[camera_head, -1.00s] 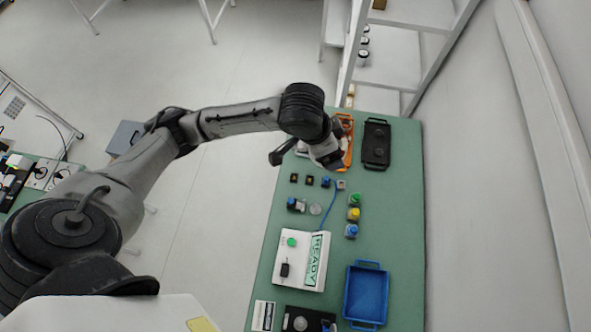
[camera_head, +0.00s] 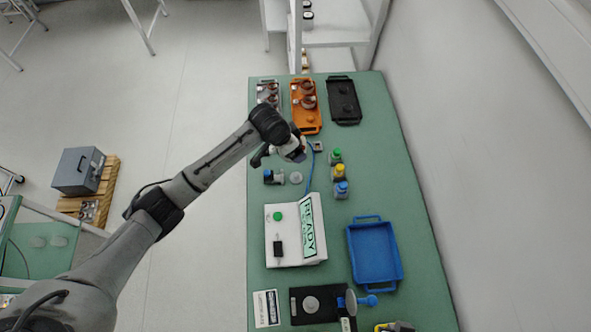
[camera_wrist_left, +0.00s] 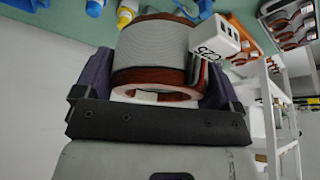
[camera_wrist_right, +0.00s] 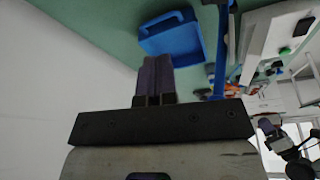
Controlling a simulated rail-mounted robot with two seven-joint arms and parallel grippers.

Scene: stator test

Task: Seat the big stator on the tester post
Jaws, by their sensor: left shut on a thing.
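My left gripper (camera_wrist_left: 155,95) is shut on a big stator (camera_wrist_left: 150,55), a grey ring with copper windings and a white tagged connector. In the head view my left gripper (camera_head: 297,152) is over the table's far left part and mostly hides the stator. The white tester box (camera_head: 290,235) shows a green READY panel. A black base (camera_head: 300,318) with a grey round piece (camera_head: 311,304) lies nearer me; I cannot tell whether this piece is the tester post. My right gripper (camera_wrist_right: 155,78) shows only in its wrist view, with fingers together and empty.
An orange tray (camera_head: 306,118) and a grey tray hold copper-wound stators at the far end, beside a black tray (camera_head: 344,100). Bottles with green, yellow and blue (camera_head: 341,189) caps stand mid-table. A blue bin (camera_head: 375,253) and a blue-handled lever (camera_head: 367,300) are nearer.

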